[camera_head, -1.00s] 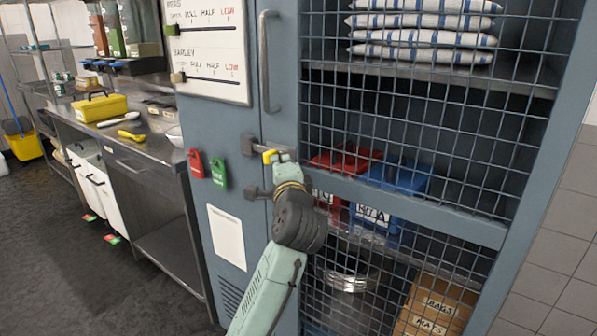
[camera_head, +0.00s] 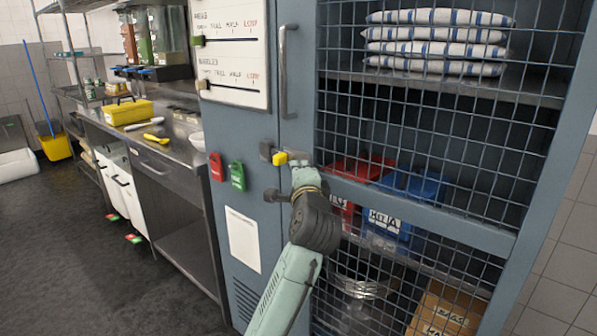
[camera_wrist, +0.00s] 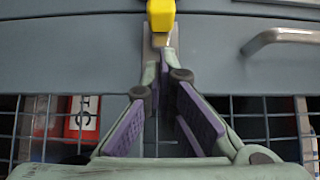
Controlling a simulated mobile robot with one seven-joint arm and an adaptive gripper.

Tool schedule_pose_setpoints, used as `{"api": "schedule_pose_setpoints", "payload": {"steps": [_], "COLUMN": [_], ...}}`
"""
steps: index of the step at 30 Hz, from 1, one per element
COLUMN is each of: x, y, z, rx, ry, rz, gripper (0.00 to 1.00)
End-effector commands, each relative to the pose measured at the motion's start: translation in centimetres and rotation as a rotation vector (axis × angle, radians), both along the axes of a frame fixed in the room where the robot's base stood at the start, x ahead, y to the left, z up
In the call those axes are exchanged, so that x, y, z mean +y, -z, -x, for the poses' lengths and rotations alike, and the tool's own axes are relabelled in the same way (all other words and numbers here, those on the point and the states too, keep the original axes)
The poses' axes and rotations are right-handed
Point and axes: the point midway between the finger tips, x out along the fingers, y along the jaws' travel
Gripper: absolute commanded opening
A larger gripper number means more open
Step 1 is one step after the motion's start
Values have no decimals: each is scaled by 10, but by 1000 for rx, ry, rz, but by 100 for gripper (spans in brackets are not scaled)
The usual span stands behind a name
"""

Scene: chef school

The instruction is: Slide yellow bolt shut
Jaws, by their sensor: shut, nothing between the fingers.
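The yellow bolt knob (camera_head: 281,158) sits on the blue-grey cabinet, close beside a dark catch block (camera_head: 266,150) near the door seam. It also shows at the top middle of the wrist view (camera_wrist: 161,14). My gripper (camera_head: 296,162) is at the knob's right in the head view. In the wrist view my gripper (camera_wrist: 160,48) has its fingertips together just below the knob, with nothing held. I cannot tell whether the tips touch the knob. The bolt's bar is mostly hidden by my gripper.
A vertical door handle (camera_head: 288,72) is above the bolt. A second dark knob (camera_head: 271,195) projects below. The mesh door (camera_head: 440,130) is at right. A steel counter (camera_head: 160,135) stands left, with open floor before it.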

Motion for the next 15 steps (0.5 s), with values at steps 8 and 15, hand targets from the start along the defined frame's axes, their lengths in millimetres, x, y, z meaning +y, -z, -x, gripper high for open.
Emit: {"api": "schedule_pose_setpoints", "payload": {"steps": [8, 15], "x": [-12, -17], "y": [3, 1], "z": [52, 88], "rx": [-4, -2], "ry": [3, 2], "rz": [0, 0], "gripper": [0, 0]}}
